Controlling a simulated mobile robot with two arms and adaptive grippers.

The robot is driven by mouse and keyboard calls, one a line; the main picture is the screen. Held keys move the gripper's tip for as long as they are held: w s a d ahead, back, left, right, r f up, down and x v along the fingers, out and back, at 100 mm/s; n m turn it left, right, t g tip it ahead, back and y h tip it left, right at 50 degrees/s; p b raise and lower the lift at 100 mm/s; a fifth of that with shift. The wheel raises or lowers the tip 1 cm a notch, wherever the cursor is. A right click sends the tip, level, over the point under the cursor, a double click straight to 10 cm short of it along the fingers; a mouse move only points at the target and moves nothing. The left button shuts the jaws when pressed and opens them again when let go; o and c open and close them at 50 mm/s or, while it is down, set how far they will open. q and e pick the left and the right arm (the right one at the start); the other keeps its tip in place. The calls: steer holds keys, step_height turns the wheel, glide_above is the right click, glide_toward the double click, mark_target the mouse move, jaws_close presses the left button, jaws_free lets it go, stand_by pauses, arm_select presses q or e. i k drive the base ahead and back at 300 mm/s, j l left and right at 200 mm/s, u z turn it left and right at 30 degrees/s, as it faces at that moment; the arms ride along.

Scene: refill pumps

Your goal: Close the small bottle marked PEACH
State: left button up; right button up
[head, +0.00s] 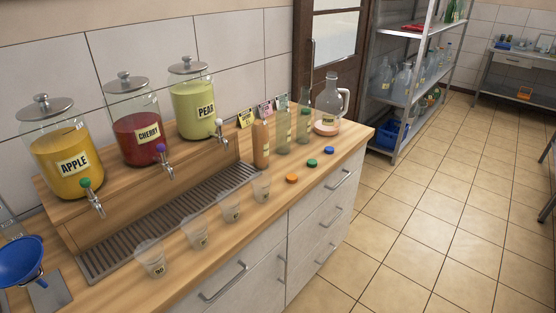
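A small bottle filled with orange liquid (261,146) stands upright on the wooden counter; its label is too small to read. Two green-tinted small bottles stand to its right, one nearer (283,130) and one farther (304,126). A clear jug with a handle (327,108) stands at the counter's far end with a little peach-coloured liquid; its label seems to read PEACH. An orange cap (292,178), a green cap (312,163) and a blue cap (329,150) lie apart in front of the bottles. Neither of my grippers is in view.
Apple (68,150), cherry (137,128) and pear (193,102) dispensers stand on a wooden step above a drip grate (170,225). Several clear cups (195,234) line the front edge. A blue funnel (22,262) is at left. Tiled floor at right is clear.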

mark_target(259, 133)
steer(key=l+u, duration=0.1)
steer(key=u, duration=0.4)
steer(key=l+u, duration=0.2)
steer(key=u, duration=0.3)
steer(key=l+u, duration=0.15)
steer(key=u, duration=0.35)
steer(key=k+l+u, duration=0.2)
steer(key=l, duration=0.25)
steer(key=l+u, duration=0.2)
steer(key=l, duration=0.3)
steer(key=k+l+u, duration=0.2)
steer(key=l, duration=0.2)
steer(key=k+l+u, duration=0.25)
steer(key=l, duration=0.15)
steer(key=k+l+u, duration=0.2)
steer(key=l, duration=0.2)
steer(key=k+l, duration=0.15)
steer(key=l, duration=0.15)
steer(key=k+l, duration=0.35)
steer(key=l, duration=0.3)
